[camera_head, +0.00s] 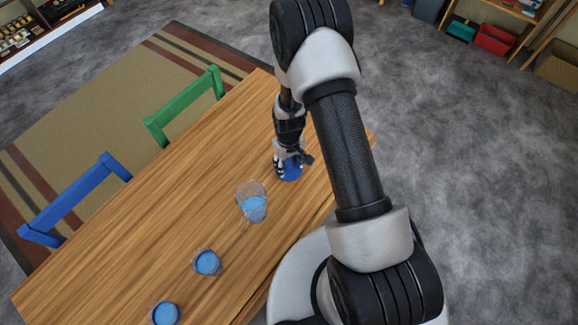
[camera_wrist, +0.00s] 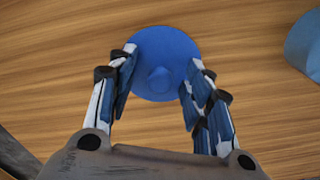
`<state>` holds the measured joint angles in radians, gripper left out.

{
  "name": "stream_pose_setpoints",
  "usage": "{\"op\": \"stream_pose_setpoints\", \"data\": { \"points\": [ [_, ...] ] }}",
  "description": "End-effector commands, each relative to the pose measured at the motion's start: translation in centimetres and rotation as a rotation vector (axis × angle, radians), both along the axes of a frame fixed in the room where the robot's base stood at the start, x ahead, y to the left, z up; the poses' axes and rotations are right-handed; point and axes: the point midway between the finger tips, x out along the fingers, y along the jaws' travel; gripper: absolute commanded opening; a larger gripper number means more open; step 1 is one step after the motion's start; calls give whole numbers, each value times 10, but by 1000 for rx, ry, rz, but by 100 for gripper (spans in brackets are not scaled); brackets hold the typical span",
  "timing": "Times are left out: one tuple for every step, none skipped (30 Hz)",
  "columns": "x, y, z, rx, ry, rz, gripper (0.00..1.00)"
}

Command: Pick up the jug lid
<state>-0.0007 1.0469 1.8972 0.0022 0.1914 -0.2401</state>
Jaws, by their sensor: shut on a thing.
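The jug lid is a round blue disc (camera_wrist: 165,50) with a small knob (camera_wrist: 159,80) in its middle. It lies on or just above the wooden table; I cannot tell which. In the head view the lid (camera_head: 291,172) shows under my gripper (camera_head: 289,168), near the table's right side. In the wrist view my gripper (camera_wrist: 157,78) points down with a finger on each side of the lid, shut on it. A clear jug (camera_head: 252,203) with blue contents stands on the table to the lower left of the lid.
Two cups with blue contents (camera_head: 207,263) (camera_head: 165,313) stand nearer the front of the wooden table (camera_head: 130,245). A green chair (camera_head: 185,107) and a blue chair (camera_head: 75,202) stand along the table's left side. The table's left half is clear.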

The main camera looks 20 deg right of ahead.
Motion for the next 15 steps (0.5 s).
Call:
{"op": "stream_pose_setpoints", "data": {
  "points": [
    [-7,0,-6,0,14,0,28],
    [-7,0,-5,0,14,0,28],
    [-7,0,-4,0,14,0,27],
    [-7,0,-2,0,14,0,26],
    [-7,0,-1,0,14,0,20],
    [-7,0,3,0,16,0,9],
    [-7,0,6,-1,15,0,0],
    [-6,0,9,0,13,0,0],
    [-5,0,16,0,10,0,0],
    [-4,0,21,0,9,0,0],
    [-4,0,27,0,8,0,0],
    [-4,0,36,0,7,0,0],
    [-4,0,43,0,7,0,0],
    [-3,0,52,0,5,0,0],
    [-3,0,63,0,4,0,0]
  ]
}}
